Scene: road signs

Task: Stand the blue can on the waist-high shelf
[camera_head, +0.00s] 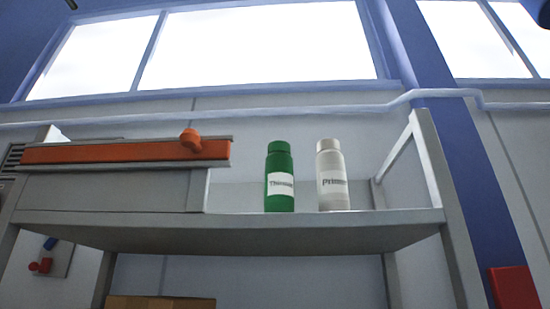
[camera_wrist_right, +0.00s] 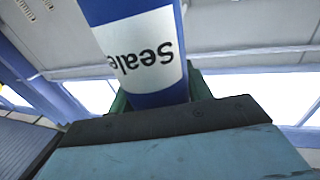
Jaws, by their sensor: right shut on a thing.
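The blue can (camera_wrist_right: 142,55) has a white label with upside-down letters starting "Seale" in the right wrist view. My right gripper (camera_wrist_right: 160,98) is shut on it, with dark green parts showing on both sides of the can. The can's far end is cut off by the picture's top edge. A grey shelf unit (camera_head: 240,236) fills the middle of the head view, seen from below its upper board. Which level is waist-high cannot be told. Neither gripper nor the blue can shows in the head view.
A green can (camera_head: 280,178) and a white can (camera_head: 332,177) stand upright on the upper board. A grey box with an orange bar (camera_head: 120,151) takes its left part. A clear stretch lies right of the white can, before the side post (camera_head: 450,200). A cardboard box (camera_head: 160,302) shows below.

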